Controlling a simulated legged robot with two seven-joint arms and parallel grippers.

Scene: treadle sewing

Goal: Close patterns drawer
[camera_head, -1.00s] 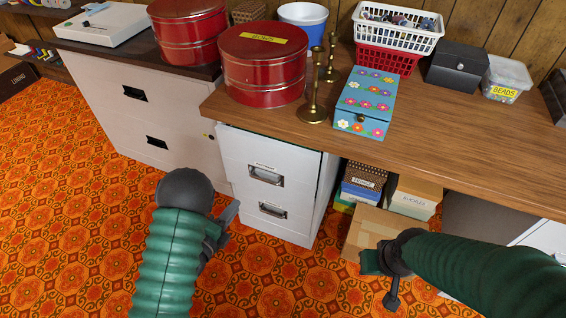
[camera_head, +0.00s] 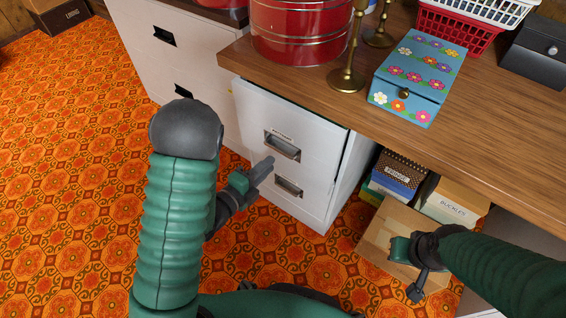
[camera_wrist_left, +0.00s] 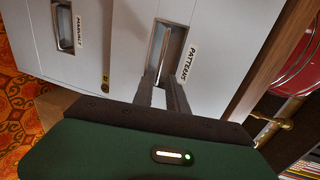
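A white two-drawer cabinet stands under the wooden desk. Its upper drawer, the patterns drawer (camera_head: 310,132), sits slightly out, with a thin dark gap along its right edge. In the left wrist view the label reads PATTERNS (camera_wrist_left: 188,62) beside the metal handle (camera_wrist_left: 165,50). My left gripper (camera_head: 266,166) is in front of the drawer, just below its handle. In the left wrist view its fingers (camera_wrist_left: 163,88) point at the handle area with a narrow gap between them and nothing held. I cannot tell whether they touch. My right gripper (camera_head: 405,268) is open and empty by a cardboard box.
The lower drawer, labelled MANUALS (camera_wrist_left: 78,28), looks shut. On the desk (camera_head: 490,130) stand red tins, brass candlesticks (camera_head: 347,78) and a flowered blue box (camera_head: 420,75). Boxes (camera_head: 395,235) sit under the desk to the right. Orange carpet (camera_head: 75,190) is clear at left.

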